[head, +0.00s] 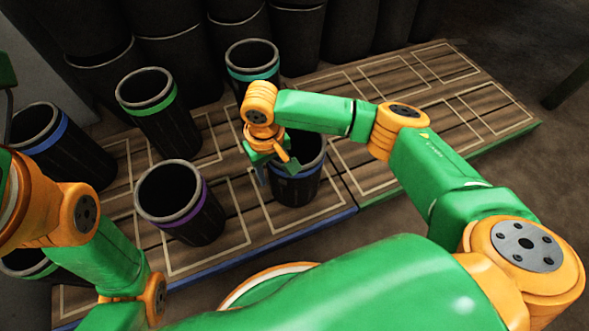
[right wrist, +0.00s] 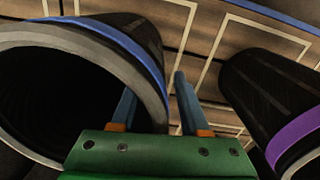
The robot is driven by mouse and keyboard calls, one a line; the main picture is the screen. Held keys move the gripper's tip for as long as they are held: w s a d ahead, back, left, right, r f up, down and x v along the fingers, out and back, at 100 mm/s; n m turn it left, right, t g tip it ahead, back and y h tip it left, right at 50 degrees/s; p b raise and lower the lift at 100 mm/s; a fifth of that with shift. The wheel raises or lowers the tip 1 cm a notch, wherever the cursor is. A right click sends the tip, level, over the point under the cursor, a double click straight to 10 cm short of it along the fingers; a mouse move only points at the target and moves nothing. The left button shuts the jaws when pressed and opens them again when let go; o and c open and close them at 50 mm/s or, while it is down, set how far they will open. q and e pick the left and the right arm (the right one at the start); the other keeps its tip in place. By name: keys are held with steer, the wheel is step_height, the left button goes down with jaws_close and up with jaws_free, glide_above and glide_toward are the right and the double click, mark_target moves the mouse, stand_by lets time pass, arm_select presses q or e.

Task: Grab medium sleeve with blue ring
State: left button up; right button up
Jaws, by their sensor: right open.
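A black sleeve with a blue ring (head: 298,187) stands on the wooden pallet, right of the purple-ringed sleeve. My right gripper (head: 273,172) is open at its left side and hides part of its rim. In the right wrist view, the blue-ringed sleeve (right wrist: 150,78) fills the left, its wide opening facing the camera. The fingers of my right gripper (right wrist: 155,98) are spread, the left one overlapping the sleeve's rim and the right one outside it. Contact is unclear. Another blue-ringed sleeve (head: 55,140), larger in view, stands at far left. My left gripper is not clearly visible.
A purple-ringed sleeve (head: 182,212) stands to the left, also at right in the wrist view (right wrist: 285,105). Green-ringed (head: 165,120) and teal-ringed (head: 253,73) sleeves stand behind. Large dark containers (head: 240,35) line the back. The right pallet (head: 440,80) has empty outlined spaces.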

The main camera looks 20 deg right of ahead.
jaws_close()
steer(key=shift+r, duration=0.1)
stand_by(1.2)
